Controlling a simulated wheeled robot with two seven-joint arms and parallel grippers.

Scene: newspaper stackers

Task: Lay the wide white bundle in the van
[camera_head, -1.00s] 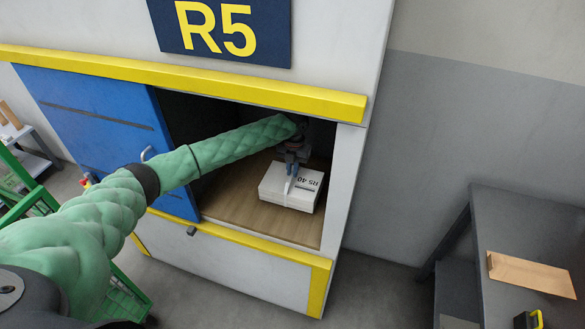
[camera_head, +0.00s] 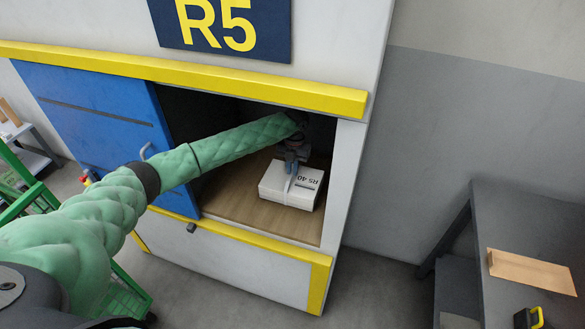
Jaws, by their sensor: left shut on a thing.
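The wide white bundle (camera_head: 297,192) is a white block marked R5 40, with a pale strap on top. It is inside the van's open bay, at or just above the wooden floor (camera_head: 245,212); I cannot tell if it touches. My left gripper (camera_head: 290,172) reaches in from the left and is shut on the bundle from above. Its fingertips are partly hidden. The van (camera_head: 352,180) is a white body with yellow trim and an R5 sign (camera_head: 220,27). My right gripper is out of view.
A blue sliding door (camera_head: 95,120) covers the bay's left part. Yellow rails (camera_head: 200,78) run above and below the opening. A grey table (camera_head: 530,225) at right bears a brown envelope (camera_head: 532,271) and a yellow-black device (camera_head: 528,318). A green cart (camera_head: 125,295) stands at lower left.

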